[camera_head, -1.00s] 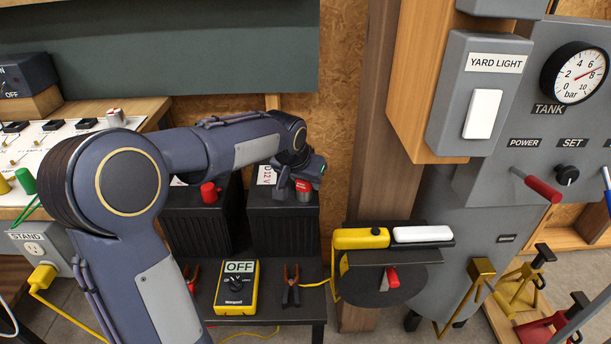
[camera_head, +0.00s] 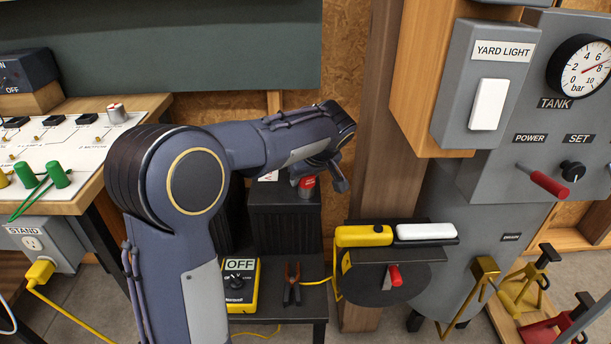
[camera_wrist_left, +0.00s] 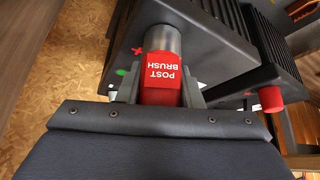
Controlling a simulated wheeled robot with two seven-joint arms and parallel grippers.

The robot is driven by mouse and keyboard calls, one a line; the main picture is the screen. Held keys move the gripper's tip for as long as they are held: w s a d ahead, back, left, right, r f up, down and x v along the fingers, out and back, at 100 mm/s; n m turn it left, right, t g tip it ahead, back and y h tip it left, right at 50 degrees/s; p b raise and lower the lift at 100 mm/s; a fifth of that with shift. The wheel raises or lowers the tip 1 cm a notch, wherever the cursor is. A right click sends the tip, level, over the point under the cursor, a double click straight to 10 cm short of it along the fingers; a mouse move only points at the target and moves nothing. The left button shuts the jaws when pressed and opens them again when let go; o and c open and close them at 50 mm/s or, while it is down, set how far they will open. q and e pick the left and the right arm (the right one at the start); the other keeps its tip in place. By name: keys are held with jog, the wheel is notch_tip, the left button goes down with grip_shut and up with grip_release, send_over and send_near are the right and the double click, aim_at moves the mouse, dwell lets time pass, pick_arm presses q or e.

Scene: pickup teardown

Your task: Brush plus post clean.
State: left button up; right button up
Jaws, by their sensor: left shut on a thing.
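My left gripper (camera_head: 318,178) is shut on the post brush (camera_head: 306,187), a red block with a grey metal sleeve. In the left wrist view the gripper (camera_wrist_left: 160,98) holds the brush (camera_wrist_left: 160,78), and its "POST BRUSH" label reads upside down. The sleeve is at the top of the dark ribbed battery (camera_head: 285,222), beside a red plus mark (camera_wrist_left: 137,50). I cannot tell whether the post is inside the sleeve. The battery also shows in the left wrist view (camera_wrist_left: 215,45). My right gripper is not in view.
A second battery (camera_wrist_left: 262,45) with a red cap (camera_wrist_left: 270,99) stands beside it, hidden by my arm in the head view. A yellow meter reading OFF (camera_head: 242,285) and a clamp (camera_head: 291,285) lie in front. A shelf with a yellow tool (camera_head: 362,236) is at right.

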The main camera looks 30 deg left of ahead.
pick_arm(q)
jog(key=shift+m+t, duration=0.3)
jog(key=shift+m, duration=0.3)
jog(key=shift+m+t+h, duration=0.3)
jog(key=shift+m+h, duration=0.2)
jog(key=shift+m, duration=0.3)
jog(key=shift+r+m+t+h, duration=0.1)
jog(key=shift+m+t+h, duration=0.2)
jog(key=shift+m, duration=0.5)
jog(key=m+h+p, duration=0.1)
jog(key=m, duration=0.1)
jog(key=m+p, duration=0.1)
jog(key=shift+w+d+r+m+t+h, duration=0.1)
jog(key=shift+w+d+m+t+h, duration=0.1)
jog(key=shift+m+t+h, duration=0.2)
jog(key=shift+d+m+h+p, duration=0.15)
jog(key=shift+m+h+p, duration=0.4)
jog(key=shift+m, duration=0.45)
jog(key=shift+f, duration=0.2)
